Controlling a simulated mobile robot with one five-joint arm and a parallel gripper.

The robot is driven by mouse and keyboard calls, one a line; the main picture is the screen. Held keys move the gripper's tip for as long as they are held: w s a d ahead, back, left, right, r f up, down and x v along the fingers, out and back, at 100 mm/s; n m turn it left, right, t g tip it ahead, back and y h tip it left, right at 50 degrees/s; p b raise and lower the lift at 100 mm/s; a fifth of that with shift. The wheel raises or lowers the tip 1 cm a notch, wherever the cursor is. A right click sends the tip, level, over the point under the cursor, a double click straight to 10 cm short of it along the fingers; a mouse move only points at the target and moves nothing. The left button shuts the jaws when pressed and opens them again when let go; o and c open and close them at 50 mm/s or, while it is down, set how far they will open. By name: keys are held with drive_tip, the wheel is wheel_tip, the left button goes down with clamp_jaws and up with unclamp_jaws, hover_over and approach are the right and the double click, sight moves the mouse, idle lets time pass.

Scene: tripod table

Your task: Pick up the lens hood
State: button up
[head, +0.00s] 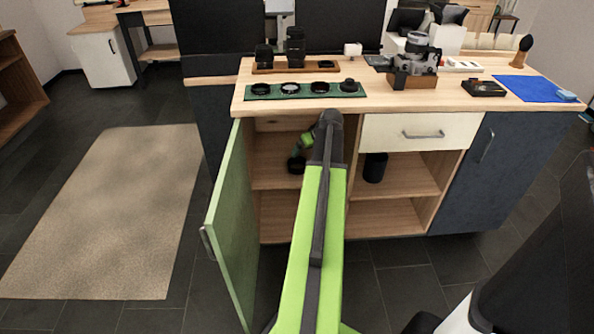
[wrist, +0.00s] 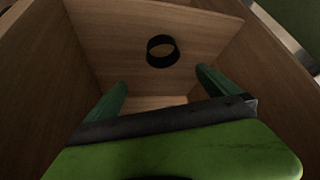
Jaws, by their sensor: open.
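The lens hood is a black open ring. In the head view the lens hood (head: 296,167) stands on the shelf inside the open left compartment of the cabinet. In the wrist view the lens hood (wrist: 162,63) lies ahead of the fingertips, roughly centred between them, on the wooden shelf board. My gripper (wrist: 160,78) is open and empty, its two green fingers apart. In the head view my gripper (head: 301,149) reaches into the compartment just above the hood, partly hidden by my arm.
The green door (head: 232,225) stands open at the left. Wooden walls flank the gripper closely. A dark cylinder (head: 375,167) stands in the compartment to the right. On the counter (head: 420,101) are a green tray (head: 268,95) of lens parts, a camera (head: 417,62) and a blue cloth (head: 535,88).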

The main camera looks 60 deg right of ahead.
drive_tip(key=b, duration=0.8)
approach(296, 166)
drive_tip(key=shift+w+d+f, duration=0.15)
drive_tip(key=shift+d+f, duration=0.3)
drive_tip(key=shift+r, duration=0.1)
drive_tip(key=b+x, duration=0.2)
drive_tip(key=x, duration=0.1)
drive_tip(key=b+x, duration=0.1)
drive_tip(key=b, duration=0.1)
drive_tip(key=shift+w+a+f, duration=0.25)
drive_tip(key=shift+a+f, duration=0.05)
drive_tip(key=shift+f, duration=0.05)
drive_tip(key=shift+w+d+f+b, duration=0.1)
drive_tip(key=shift+w+f+b, duration=0.1)
drive_tip(key=shift+f+b, duration=0.15)
drive_tip(key=shift+r, duration=0.25)
drive_tip(key=c, duration=1.4)
